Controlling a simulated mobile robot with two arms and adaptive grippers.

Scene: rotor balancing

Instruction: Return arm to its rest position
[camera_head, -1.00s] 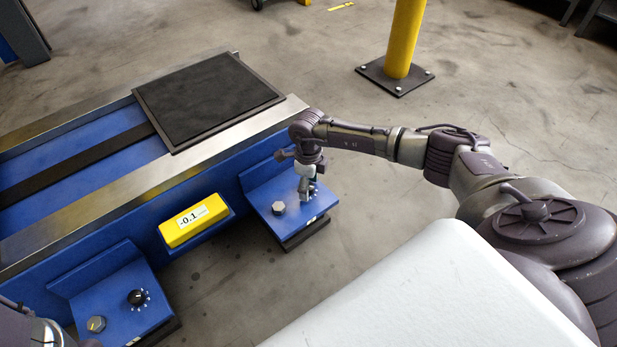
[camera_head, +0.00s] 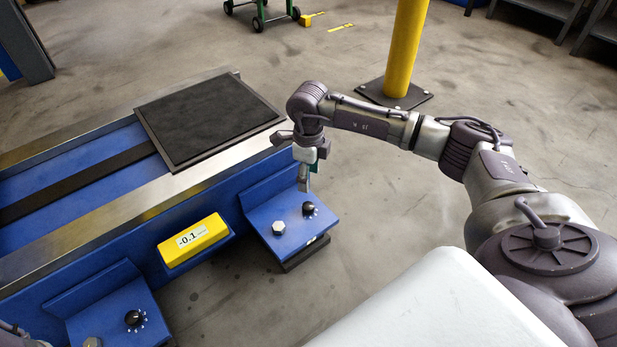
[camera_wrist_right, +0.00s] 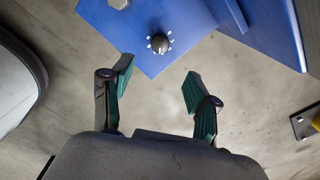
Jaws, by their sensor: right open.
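My right gripper (camera_head: 304,184) hangs pointing down above the right blue control panel (camera_head: 268,211), clear of its black knob (camera_head: 308,208). In the right wrist view the gripper (camera_wrist_right: 152,90) is open, with nothing between its green-padded fingers. The black knob (camera_wrist_right: 159,43) with white dots around it shows beyond the fingertips on the blue panel (camera_wrist_right: 185,25). A grey hex knob (camera_head: 278,227) sits on the same panel. Part of my left arm shows at the lower left edge of the head view; its gripper is out of sight.
A blue machine bed with steel rails (camera_head: 120,221) carries a black mat (camera_head: 207,119). A yellow display (camera_head: 193,240) reads -0.1. Another blue panel (camera_head: 115,300) with a black knob is at lower left. A yellow post (camera_head: 406,45) stands behind my right arm. Open floor surrounds the post.

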